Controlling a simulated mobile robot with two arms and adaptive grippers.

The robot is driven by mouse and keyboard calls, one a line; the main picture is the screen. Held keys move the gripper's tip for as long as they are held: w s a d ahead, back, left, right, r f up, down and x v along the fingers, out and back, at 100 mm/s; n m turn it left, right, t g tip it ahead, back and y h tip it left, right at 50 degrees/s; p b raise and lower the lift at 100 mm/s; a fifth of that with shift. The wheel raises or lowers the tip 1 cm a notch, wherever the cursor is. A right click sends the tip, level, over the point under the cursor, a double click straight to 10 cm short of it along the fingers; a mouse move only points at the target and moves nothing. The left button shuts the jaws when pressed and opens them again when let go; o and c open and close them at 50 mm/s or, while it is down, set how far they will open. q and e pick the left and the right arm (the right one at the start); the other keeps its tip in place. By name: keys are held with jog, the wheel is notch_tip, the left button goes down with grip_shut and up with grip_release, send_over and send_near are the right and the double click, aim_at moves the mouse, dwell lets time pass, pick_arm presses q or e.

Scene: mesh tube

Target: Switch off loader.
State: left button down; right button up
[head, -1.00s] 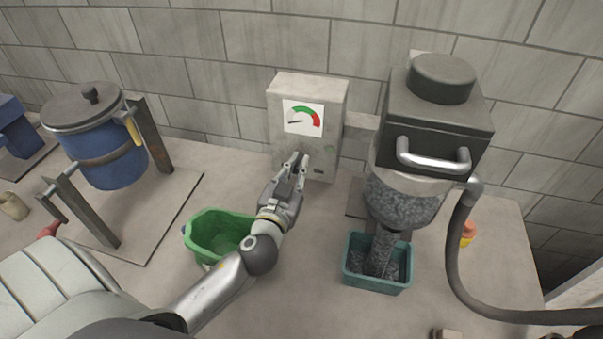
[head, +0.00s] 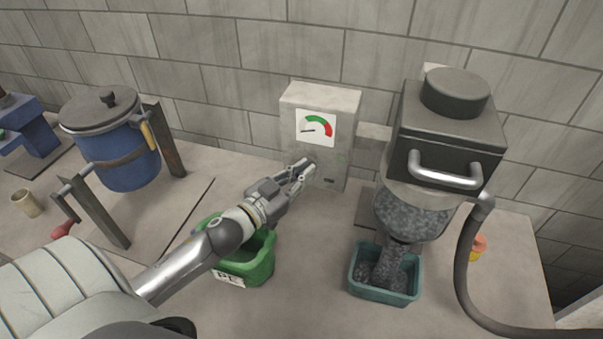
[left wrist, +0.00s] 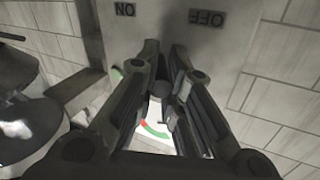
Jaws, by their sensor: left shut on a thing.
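The loader (head: 450,125) has a dark box head over a clear vessel of grey granules. A pale control box (head: 347,135) with a green-and-red gauge (head: 315,128) stands left of it. My left gripper (head: 308,168) is at the lower front of the box, shut on a small dark switch (left wrist: 160,88). The left wrist view shows the box inverted, with an ON label (left wrist: 124,10) on the left and an OFF label (left wrist: 207,18) on the right. The fingers hide most of the switch. My right gripper is not in view.
A teal bin (head: 370,293) with granules stands under the loader's outlet. A green bin (head: 262,270) labelled PE lies under my left forearm. A blue pot (head: 130,160) stands at the left. A grey hose (head: 463,255) curves down at the right.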

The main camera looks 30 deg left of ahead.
pick_arm(q)
jog(key=shift+r, duration=0.2)
jog(key=c, duration=1.5)
grip_release()
jog(key=shift+o, duration=0.2)
jog(key=shift+d+f, duration=0.1)
jog(key=shift+s+f, duration=0.1)
jog(key=shift+s, duration=0.45)
jog(key=s+a, duration=0.2)
jog(key=s, duration=0.8)
jog(key=shift+s, duration=0.35)
jog(key=shift+a, duration=0.1)
